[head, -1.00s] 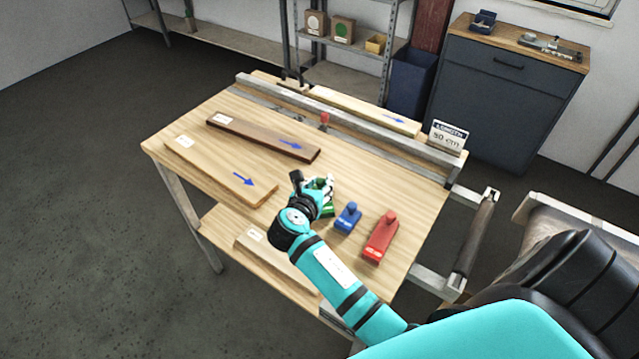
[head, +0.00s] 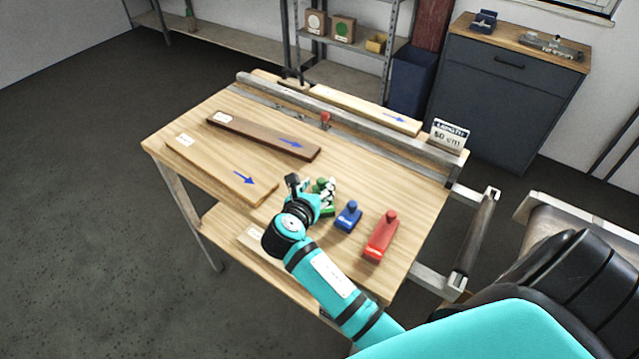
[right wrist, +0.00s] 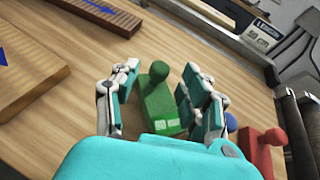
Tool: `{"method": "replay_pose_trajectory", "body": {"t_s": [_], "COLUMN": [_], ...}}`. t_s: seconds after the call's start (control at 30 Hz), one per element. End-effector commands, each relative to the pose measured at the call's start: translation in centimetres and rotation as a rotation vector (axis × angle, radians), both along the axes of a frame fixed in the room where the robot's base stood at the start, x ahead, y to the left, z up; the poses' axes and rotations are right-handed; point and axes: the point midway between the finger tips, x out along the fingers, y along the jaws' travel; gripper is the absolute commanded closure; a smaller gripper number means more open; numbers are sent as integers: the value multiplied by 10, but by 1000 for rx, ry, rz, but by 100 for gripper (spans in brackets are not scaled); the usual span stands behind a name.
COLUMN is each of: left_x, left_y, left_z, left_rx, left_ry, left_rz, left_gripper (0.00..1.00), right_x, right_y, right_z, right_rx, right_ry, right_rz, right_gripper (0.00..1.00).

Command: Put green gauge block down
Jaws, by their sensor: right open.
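The green gauge block (right wrist: 158,105) stands upright on the wooden table, its knob up. In the head view the green block (head: 329,209) is partly hidden by my right gripper (head: 312,188). In the right wrist view the right gripper (right wrist: 155,88) is open, with a finger on either side of the block and a gap of bare table beside it. The blue gauge block (head: 348,216) and the red gauge block (head: 381,238) stand to the right of the green one. My left gripper is not in view.
A light board (head: 215,168) and a dark board (head: 262,136) lie left and behind. A metal fence (head: 350,125) runs along the back with another board and a "LENGTH 50 cm" sign (head: 449,136). The table (head: 400,180) is clear between the blocks and the fence.

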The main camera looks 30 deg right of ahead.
Motion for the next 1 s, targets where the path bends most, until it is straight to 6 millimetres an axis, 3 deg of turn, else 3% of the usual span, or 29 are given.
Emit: {"method": "replay_pose_trajectory", "body": {"t_s": [0.2,0.43,1.0], "left_x": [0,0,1], "left_y": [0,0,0], "left_z": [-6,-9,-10], "left_rx": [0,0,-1], "left_ry": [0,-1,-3], "left_rz": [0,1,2], "left_gripper": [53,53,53], "right_x": [-29,-50,-55], "right_y": [36,61,67], "right_z": [17,31,36], "right_rx": [4,2,0], "right_ry": [-2,0,0], "right_rz": [2,0,-1], "right_gripper": [54,54,54]}}
